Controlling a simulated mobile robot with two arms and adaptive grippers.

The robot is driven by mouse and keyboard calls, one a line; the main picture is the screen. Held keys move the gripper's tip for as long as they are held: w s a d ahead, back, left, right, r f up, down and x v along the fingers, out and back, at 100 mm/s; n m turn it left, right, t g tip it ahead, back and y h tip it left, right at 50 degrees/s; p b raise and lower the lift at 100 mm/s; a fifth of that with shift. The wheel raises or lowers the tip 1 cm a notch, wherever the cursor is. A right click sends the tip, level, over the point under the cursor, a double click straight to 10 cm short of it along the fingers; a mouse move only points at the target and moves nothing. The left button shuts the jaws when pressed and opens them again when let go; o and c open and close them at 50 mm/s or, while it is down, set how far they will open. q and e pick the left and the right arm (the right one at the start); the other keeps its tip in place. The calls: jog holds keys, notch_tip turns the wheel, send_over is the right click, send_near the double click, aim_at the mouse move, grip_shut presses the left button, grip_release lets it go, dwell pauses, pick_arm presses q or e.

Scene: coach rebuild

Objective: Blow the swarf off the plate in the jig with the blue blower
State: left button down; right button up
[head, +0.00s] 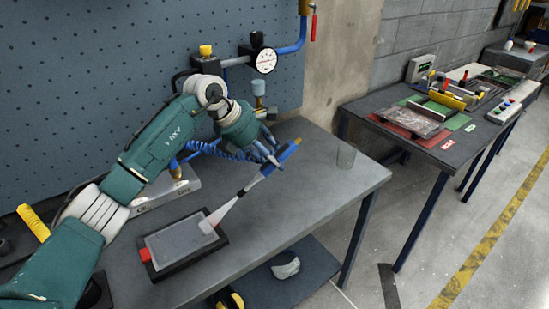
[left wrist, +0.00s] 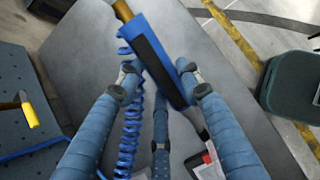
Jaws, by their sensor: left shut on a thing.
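My left gripper (head: 270,157) is shut on the blue blower (head: 287,152) above the bench. In the left wrist view, the gripper (left wrist: 160,82) has its fingers on both sides of the blower (left wrist: 143,35), which has a black panel and an orange-brown end. The blower's nozzle slants down and left in the head view. A pale, translucent cone fans from its tip onto the right part of the grey plate (head: 170,244). The plate lies in the dark jig (head: 190,258) with a red block at its left. I cannot make out separate swarf. My right gripper is out of view.
A coiled blue hose (left wrist: 129,125) hangs beside the blower. A pegboard (head: 120,70) with a gauge (head: 264,61) rises behind. A second table (head: 372,112) with equipment stands to the right, across a gap.

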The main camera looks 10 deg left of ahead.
aim_at(261, 173)
pick_arm(q)
jog(key=shift+s+a, duration=0.1)
jog(key=shift+a, duration=0.05)
jog(key=shift+s+a+f+b, duration=0.25)
jog(key=shift+a+f+b, duration=0.05)
jog(key=shift+a, duration=0.2)
jog(key=shift+a+f, duration=0.1)
jog(key=shift+a, duration=0.05)
jog(key=shift+s+a+f, duration=0.1)
jog(key=shift+a, duration=0.05)
jog(key=shift+s+a+f+b, duration=0.15)
jog(key=shift+s+f+b, duration=0.2)
jog(key=shift+s, duration=0.3)
jog(key=shift+s+a+f+b, duration=0.15)
jog(key=shift+s+f+b, duration=0.2)
jog(key=shift+s, duration=0.3)
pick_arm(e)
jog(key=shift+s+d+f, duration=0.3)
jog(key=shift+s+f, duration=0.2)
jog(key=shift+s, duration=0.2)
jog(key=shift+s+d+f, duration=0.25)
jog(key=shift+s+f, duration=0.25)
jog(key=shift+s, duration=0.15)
pick_arm(q)
jog(key=shift+a, duration=0.1)
